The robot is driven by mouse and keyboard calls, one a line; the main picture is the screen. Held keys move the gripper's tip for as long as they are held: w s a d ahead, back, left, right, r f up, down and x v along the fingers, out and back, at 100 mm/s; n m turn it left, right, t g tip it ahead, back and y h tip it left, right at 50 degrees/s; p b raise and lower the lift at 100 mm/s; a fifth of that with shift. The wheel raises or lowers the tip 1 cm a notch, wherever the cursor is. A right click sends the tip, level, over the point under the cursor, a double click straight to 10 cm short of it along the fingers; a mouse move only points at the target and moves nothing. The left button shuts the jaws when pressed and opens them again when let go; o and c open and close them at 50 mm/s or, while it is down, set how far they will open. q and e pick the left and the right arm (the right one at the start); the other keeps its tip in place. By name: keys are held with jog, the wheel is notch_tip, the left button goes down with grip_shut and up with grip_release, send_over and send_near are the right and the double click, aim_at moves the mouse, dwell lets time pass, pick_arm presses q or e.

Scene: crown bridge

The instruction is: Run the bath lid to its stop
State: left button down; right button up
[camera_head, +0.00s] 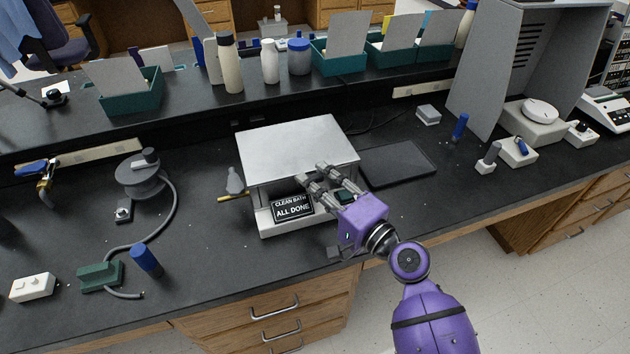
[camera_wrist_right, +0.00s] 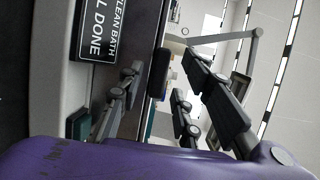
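The bath (camera_head: 265,219) stands mid-bench, a pale box with a black sign (camera_head: 292,206) reading "CLEAN BATH ALL DONE" on its front. Its flat light-grey lid (camera_head: 297,145) covers the top; I cannot tell how far it has run. My right gripper (camera_head: 323,177) is at the bath's front right, fingers pointing at the front below the lid's edge. In the right wrist view the fingers (camera_wrist_right: 157,95) are spread, with a small dark block (camera_wrist_right: 158,72) seen between them; contact is unclear. The sign (camera_wrist_right: 103,30) shows at upper left there. My left gripper is out of view.
A dark flat pad (camera_head: 398,164) lies right of the bath. A grey hose reel (camera_head: 142,178) and green block (camera_head: 99,276) stand further left. A tall grey hood (camera_head: 490,70) stands at right.

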jog(key=shift+w+a, duration=0.3)
jog(key=shift+w, duration=0.05)
jog(key=shift+c, duration=0.5)
grip_shut()
